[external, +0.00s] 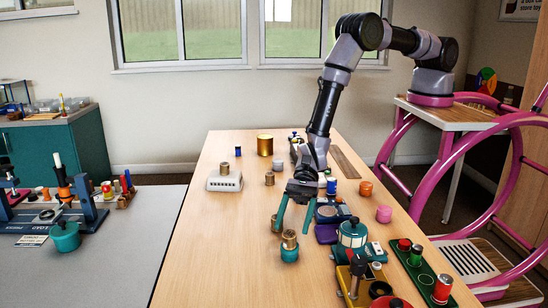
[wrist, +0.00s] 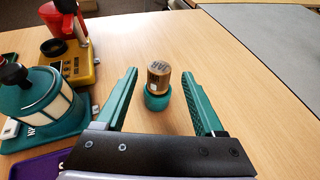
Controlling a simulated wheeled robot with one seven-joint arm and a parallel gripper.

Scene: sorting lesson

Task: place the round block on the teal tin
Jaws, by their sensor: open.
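A round, brass-coloured block (external: 289,238) sits on top of a small teal tin (external: 289,254) near the middle of the table. In the wrist view the block (wrist: 158,73) has dark marks on its top and rests on the teal tin (wrist: 157,98). My gripper (external: 293,230) is open, with one teal finger on each side of the block. In the wrist view my gripper (wrist: 160,76) shows clear gaps between both fingers and the block, and nothing is held.
A teal lantern-like object (external: 352,234) stands close on the right, also in the wrist view (wrist: 42,100). A yellow block with a weight (wrist: 72,66) is nearby. Other brass cylinders and a white box (external: 225,183) stand farther back. The table's left front is clear.

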